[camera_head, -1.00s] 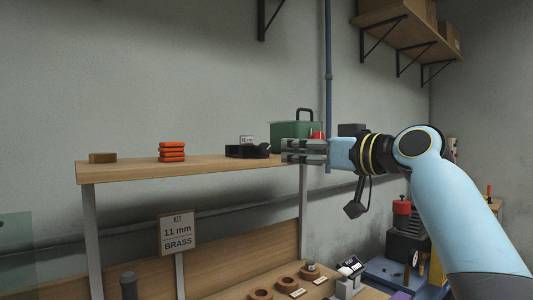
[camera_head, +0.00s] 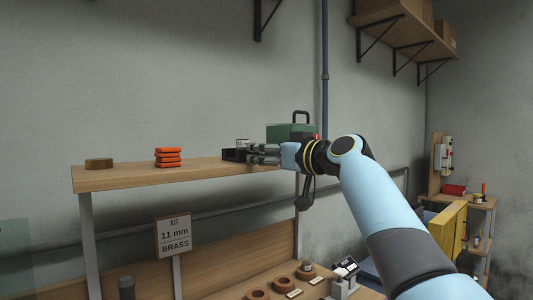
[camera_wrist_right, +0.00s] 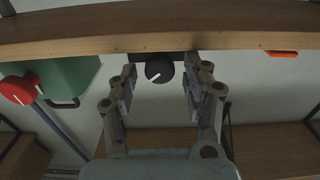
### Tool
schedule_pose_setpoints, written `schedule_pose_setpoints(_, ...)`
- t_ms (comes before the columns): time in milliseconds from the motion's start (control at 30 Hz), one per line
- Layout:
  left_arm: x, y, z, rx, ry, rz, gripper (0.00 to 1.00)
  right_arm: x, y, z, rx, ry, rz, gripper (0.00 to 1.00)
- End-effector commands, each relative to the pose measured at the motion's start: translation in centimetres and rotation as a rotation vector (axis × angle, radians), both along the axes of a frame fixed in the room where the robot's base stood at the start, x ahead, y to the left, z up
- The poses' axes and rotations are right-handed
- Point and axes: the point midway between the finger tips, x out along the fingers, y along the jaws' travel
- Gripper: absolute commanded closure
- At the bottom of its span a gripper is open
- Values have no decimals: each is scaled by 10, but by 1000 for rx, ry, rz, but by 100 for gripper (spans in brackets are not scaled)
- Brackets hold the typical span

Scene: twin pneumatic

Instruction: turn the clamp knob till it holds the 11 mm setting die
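The clamp (camera_head: 234,155) is a dark block on the raised wooden shelf, with a small white label card (camera_head: 242,143) behind it. My right gripper (camera_head: 255,153) is in front of the clamp. In the wrist view the open fingers (camera_wrist_right: 160,85) stand on either side of the knob, with gaps on both sides. I cannot make out the setting die. My left gripper is not in view.
A red knob (camera_wrist_right: 18,88) shows beside the case. A sign (camera_head: 174,237) reads "KIT 11 mm BRASS". Brown rings (camera_head: 257,295) lie on the lower bench.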

Motion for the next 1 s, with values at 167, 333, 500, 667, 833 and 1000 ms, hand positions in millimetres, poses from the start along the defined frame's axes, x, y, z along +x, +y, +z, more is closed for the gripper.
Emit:
schedule_pose_setpoints(167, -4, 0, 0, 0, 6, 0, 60, 0, 0, 0, 0, 0, 0, 77)
schedule_pose_setpoints(333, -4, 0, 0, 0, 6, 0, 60, 0, 0, 0, -1, 1, 0, 100)
schedule_pose_setpoints(500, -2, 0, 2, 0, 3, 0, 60, 0, 0, 0, 44, 33, 0, 100)
schedule_pose_setpoints(667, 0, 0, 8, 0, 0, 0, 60, 0, -1, 1, 195, 144, -1, 100)
schedule_pose_setpoints(833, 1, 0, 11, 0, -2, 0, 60, 1, -1, 0, 296, 216, 0, 100)
schedule_pose_setpoints(1000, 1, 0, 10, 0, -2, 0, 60, 1, -1, -1, 304, 222, 0, 100)
